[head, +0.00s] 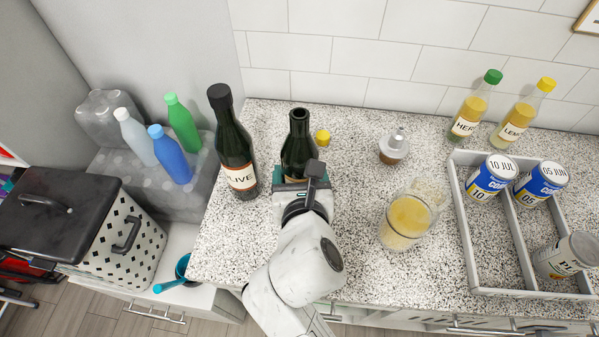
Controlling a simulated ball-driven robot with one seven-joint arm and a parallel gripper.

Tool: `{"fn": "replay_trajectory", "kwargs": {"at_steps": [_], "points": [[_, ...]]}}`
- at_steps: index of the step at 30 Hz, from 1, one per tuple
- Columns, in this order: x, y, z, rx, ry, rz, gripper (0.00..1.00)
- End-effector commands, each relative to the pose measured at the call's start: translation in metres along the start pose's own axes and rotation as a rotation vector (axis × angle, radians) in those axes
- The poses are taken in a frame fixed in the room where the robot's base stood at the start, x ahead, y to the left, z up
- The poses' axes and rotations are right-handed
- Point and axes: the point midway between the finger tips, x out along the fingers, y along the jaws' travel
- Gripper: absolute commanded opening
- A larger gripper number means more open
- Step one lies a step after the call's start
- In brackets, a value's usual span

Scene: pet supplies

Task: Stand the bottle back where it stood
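A dark green bottle (298,143) with an open, uncapped neck stands upright near the middle of the counter. My gripper (303,186) is at its lower front, and my wrist hides the bottle's base and most of its label. I cannot tell whether the fingers are closed on it, or whether its base touches the counter.
Right of my gripper stand a glass jar (408,217) with yellowish contents and a small metal-topped container (393,147). A divided tray (465,232) holds cans at the right. Two yellow bottles (468,112) stand behind it. Coloured bottles (170,156) stand left on a lower grey surface.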

Motion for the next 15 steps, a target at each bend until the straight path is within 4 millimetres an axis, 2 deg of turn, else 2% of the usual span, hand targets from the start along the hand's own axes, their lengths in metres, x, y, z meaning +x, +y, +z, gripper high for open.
{"fn": "replay_trajectory", "kwargs": {"at_steps": [7,8,15], "points": [[0.0003,0.0000,-0.0003,-0.001,-0.004,0.000,0.37],[0.0008,0.0000,-0.0025,-0.001,0.000,0.000,0.74],[0.0006,0.0001,-0.0019,-0.001,0.000,0.000,0.97]]}}
